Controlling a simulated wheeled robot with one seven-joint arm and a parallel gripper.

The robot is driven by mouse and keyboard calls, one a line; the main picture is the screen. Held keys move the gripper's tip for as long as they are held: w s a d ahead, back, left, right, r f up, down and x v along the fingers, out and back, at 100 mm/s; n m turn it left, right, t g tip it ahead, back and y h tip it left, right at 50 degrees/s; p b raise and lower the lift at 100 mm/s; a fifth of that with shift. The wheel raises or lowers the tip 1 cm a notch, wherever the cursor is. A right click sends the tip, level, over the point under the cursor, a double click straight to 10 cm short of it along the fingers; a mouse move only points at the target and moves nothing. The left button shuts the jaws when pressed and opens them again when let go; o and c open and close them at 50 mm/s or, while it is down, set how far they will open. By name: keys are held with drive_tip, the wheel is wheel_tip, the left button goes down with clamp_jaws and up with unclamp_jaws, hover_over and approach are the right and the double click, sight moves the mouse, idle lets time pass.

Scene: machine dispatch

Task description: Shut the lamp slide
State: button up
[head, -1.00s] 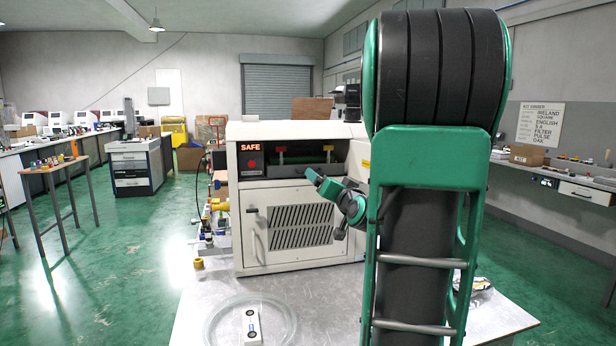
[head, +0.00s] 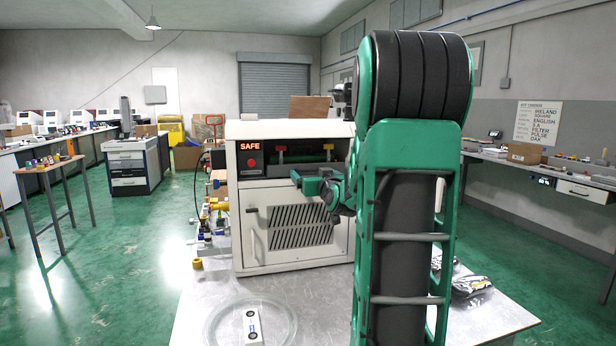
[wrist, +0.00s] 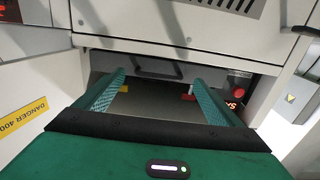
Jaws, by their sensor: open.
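The pale machine (head: 245,195) stands on the metal table with a dark opening in its upper front. A dark grey slide front (head: 272,171) lies along the lower part of this opening; how far it stands out is hard to tell. The wrist view, upside down, shows a dark bar-shaped handle (wrist: 150,70) across the opening. My gripper (head: 302,179) is in front of the opening's right part. In the wrist view, my gripper (wrist: 158,80) has its two green fingers wide apart with nothing held, pointing toward the handle. Contact cannot be told.
A red button (head: 252,163) sits under a lit SAFE sign. Red and yellow tags (head: 280,157) show inside the opening. A vented lower door (head: 298,227) has a handle at left. Yellow fittings stand left of the machine. A glass dish (head: 284,318) with a white block lies in front.

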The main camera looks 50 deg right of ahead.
sight(310, 171)
drive_tip(key=shift+x, duration=1.25)
drive_tip(key=shift+c, duration=0.5)
drive_tip(key=c, duration=1.4)
drive_tip(key=shift+x, duration=1.85)
drive_tip(key=shift+r, duration=0.1)
drive_tip(key=shift+w, duration=0.1)
drive_tip(key=o, duration=1.5)
drive_tip(key=shift+w, duration=0.1)
